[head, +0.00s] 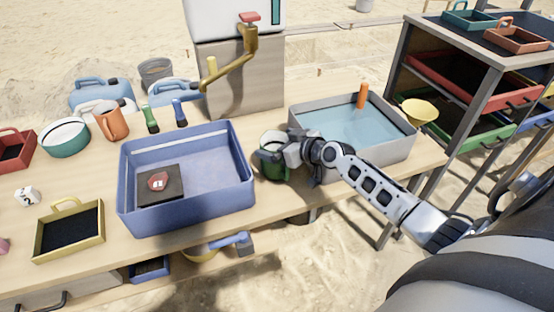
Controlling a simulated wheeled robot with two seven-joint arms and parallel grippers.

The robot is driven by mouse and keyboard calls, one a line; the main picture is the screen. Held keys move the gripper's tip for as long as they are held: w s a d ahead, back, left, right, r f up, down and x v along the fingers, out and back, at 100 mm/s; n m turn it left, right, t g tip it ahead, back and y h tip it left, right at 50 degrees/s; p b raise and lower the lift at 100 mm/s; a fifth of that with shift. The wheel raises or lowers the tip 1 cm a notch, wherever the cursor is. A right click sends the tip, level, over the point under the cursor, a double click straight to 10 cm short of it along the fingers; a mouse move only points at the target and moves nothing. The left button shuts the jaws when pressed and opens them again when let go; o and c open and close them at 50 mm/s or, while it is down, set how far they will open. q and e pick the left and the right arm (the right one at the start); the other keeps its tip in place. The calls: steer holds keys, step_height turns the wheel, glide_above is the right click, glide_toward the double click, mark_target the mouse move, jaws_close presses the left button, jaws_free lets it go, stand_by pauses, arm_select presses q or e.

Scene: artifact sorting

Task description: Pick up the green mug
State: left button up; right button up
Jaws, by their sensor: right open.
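The green mug (271,168) stands on the wooden table between the blue bin and the grey water basin. It has a pale upper band, and its right side is hidden behind my gripper. My right gripper (285,152) is at the mug's right side, with its arm coming in from the right. Its jaws are open. The fingertips are small and partly hidden, so I cannot tell whether they touch the mug. My left gripper is not in view.
The blue bin (245,196) is close on the mug's left, and the grey water basin (398,157) is close on its right. A box with a brass crank (232,75) stands behind. An orange mug (110,121) and a yellow tray (98,240) are farther left.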

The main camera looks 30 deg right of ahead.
steer(key=shift+w+a+f, duration=0.1)
steer(key=shift+w, duration=0.15)
steer(key=c, duration=1.3)
